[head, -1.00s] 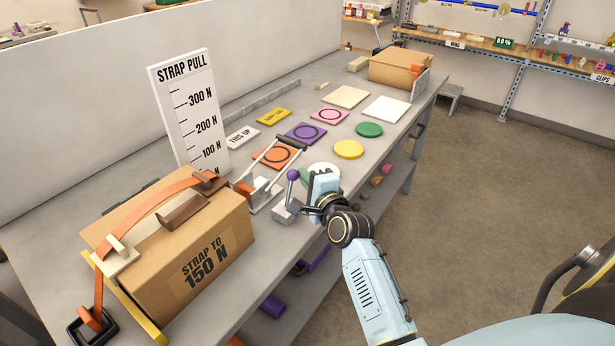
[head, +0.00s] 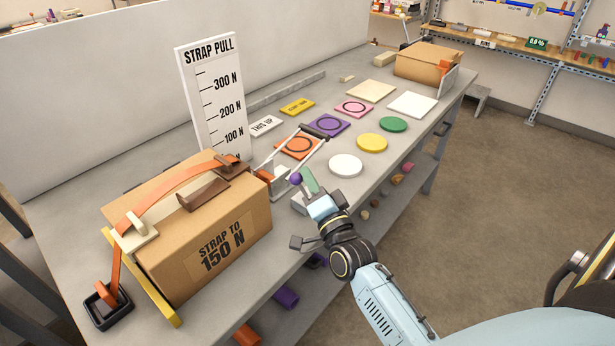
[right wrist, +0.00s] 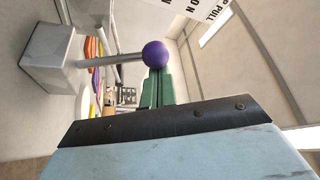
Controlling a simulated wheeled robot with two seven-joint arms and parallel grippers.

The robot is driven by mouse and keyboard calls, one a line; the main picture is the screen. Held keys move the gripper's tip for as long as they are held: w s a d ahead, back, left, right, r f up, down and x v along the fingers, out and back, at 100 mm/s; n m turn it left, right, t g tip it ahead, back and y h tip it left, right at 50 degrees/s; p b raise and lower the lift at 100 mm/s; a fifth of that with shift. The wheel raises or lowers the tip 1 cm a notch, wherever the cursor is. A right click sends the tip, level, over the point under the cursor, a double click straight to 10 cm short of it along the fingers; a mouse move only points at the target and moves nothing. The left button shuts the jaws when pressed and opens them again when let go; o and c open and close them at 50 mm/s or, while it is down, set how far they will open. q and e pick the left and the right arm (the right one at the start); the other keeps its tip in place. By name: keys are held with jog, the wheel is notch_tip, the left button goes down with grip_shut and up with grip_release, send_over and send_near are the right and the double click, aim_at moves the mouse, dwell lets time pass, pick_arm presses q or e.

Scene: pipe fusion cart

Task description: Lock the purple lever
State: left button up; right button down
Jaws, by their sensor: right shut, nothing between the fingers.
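The purple lever's ball knob (head: 296,179) stands near the front edge of the bench, beside the tensioner with the long handle. In the right wrist view the purple ball (right wrist: 155,54) sits on a grey rod (right wrist: 108,60) that runs to a grey block (right wrist: 52,58). My right gripper (head: 309,180) is shut and empty, its green fingers (right wrist: 157,88) close together. The fingertips are right at the ball; I cannot tell whether they touch it. The lever's grey base (head: 299,203) is partly hidden by my gripper. My left gripper is not in view.
A cardboard box (head: 235,232) with an orange strap stands at the left. A force board (head: 213,95) stands behind it. Coloured discs and tiles, including a white disc (head: 345,165), lie right of the lever. A long handle (head: 313,131) rises behind the knob.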

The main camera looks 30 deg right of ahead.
jog(key=shift+s+a+n, duration=0.1)
jog(key=shift+a+n, duration=0.15)
jog(key=shift+n, duration=0.15)
dwell(0.3)
jog(key=s+d+p, duration=0.1)
jog(key=s+d, duration=0.1)
jog(key=s, duration=0.7)
jog(key=shift+d+f, duration=0.15)
jog(key=shift+f, duration=0.1)
dwell(0.3)
